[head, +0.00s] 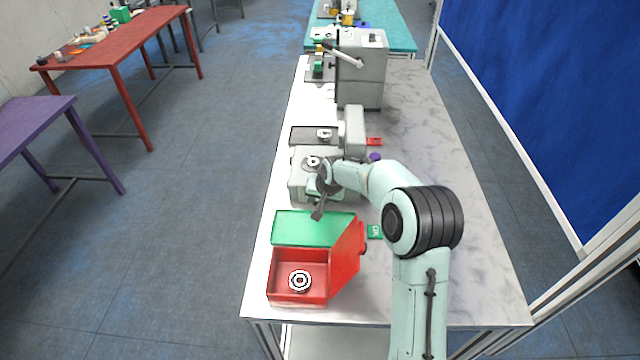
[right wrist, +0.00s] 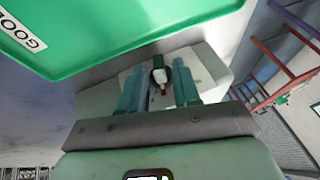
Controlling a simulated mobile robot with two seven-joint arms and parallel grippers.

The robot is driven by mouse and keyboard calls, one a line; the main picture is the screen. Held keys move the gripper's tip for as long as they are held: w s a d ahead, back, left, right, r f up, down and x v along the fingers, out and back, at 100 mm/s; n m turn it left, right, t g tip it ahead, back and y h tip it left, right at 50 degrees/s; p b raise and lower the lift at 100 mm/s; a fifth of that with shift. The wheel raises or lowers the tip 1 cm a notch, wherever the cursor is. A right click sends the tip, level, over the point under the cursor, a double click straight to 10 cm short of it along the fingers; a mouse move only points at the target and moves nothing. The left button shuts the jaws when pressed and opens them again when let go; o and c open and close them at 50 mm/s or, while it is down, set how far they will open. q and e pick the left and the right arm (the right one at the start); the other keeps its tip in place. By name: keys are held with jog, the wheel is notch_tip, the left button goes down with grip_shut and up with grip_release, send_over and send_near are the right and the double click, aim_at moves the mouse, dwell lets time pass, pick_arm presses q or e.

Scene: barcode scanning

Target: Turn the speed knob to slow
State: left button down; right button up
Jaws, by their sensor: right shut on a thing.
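A pale grey machine (head: 298,190) stands on the bench with a round black-and-white disc (head: 312,162) on its top. My right gripper (head: 315,193) is at the machine's near side and hides part of its front face in the head view. In the right wrist view the two teal fingers (right wrist: 160,92) stand either side of a small dark round speed knob (right wrist: 160,74) with a pale and red pointer mark. The gripper is shut on the knob. I cannot read any speed marking or tell the setting. My left gripper is not in view.
A green tray (head: 314,229), labelled GOOD in the right wrist view, lies just below the gripper. A red open box (head: 318,292) holding a disc (head: 300,281) is nearer. A taller grey machine (head: 362,90) stands behind.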

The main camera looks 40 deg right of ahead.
jog(key=shift+w+a+r+g+h, duration=0.3)
jog(key=shift+w+r+h, duration=0.1)
jog(key=shift+w+r, duration=0.1)
jog(key=shift+f+n+g+h+p, duration=0.2)
jog(key=shift+n+g+h+p, duration=0.1)
jog(key=shift+g+h+p, duration=0.25)
jog(key=g+h, duration=0.1)
jog(key=h, duration=0.1)
jog(key=g+h, duration=0.1)
jog(key=shift+w+a+f+n+g+h, duration=0.1)
jog(key=shift+a+f+n+g+h, duration=0.1)
jog(key=shift+a+n+g+h, duration=0.15)
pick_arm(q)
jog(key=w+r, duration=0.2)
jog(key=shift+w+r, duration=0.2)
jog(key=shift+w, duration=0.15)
pick_arm(e)
jog(key=g+h, duration=0.1)
jog(key=n+g+h, duration=0.1)
jog(key=h, duration=0.1)
jog(key=shift+w+a+f+g, duration=0.15)
jog(key=shift+a+f+g, duration=0.05)
jog(key=shift+f+g, duration=0.1)
jog(key=shift+h, duration=0.3)
jog(key=o, duration=0.7)
jog(key=shift+f, duration=0.1)
jog(key=v, duration=1.3)
jog(key=shift+a, duration=0.2)
